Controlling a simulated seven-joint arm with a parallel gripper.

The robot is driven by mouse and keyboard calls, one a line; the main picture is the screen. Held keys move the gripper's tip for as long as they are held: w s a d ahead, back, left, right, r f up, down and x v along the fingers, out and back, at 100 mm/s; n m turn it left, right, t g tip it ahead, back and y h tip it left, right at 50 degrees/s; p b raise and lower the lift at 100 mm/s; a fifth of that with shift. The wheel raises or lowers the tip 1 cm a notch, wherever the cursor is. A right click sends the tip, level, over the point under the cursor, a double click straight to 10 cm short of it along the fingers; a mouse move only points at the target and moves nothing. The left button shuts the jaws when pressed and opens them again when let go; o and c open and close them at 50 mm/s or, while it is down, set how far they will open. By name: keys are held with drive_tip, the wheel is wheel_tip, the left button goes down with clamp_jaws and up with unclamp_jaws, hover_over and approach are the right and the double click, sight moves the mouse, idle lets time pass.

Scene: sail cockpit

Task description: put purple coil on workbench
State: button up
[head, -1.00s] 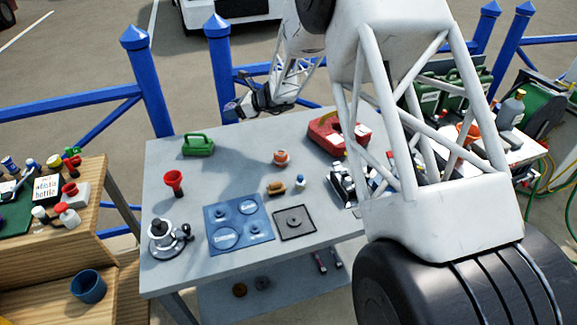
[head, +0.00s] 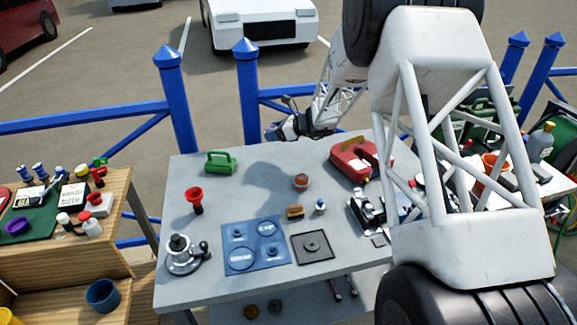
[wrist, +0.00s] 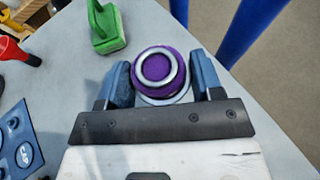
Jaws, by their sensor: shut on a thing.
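My gripper (wrist: 160,83) is shut on the purple coil (wrist: 157,70), a round purple piece with a pale ring on top, held between the two blue-grey fingers in the wrist view. In the head view my gripper (head: 271,132) is above the far edge of the grey workbench (head: 230,187); the coil cannot be made out there. Below it in the wrist view the grey bench top (wrist: 62,75) shows, with the held coil apart from the green box-like item. Another purple ring-shaped thing (head: 18,226) lies on the green mat of the wooden bench at left.
A green item (head: 220,162), red funnel (head: 195,199), blue mat (head: 254,247), black tray (head: 312,246) and red can (head: 356,160) stand on the bench. Blue fence posts (head: 247,95) rise behind it. Bench top is free between the green item and the red ball (head: 301,181).

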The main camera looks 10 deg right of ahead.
hover_over(275, 158)
drive_tip(key=shift+w+f, duration=0.1)
drive_tip(key=shift+f, duration=2.35)
drive_tip(key=shift+f, duration=1.9)
drive_tip(key=shift+f, duration=0.15)
drive_tip(key=o, duration=1)
drive_tip(key=shift+s+d+r, duration=0.25)
drive_tip(key=shift+d+r, duration=0.15)
drive_tip(key=shift+d, duration=0.05)
drive_tip(key=v, duration=1.1)
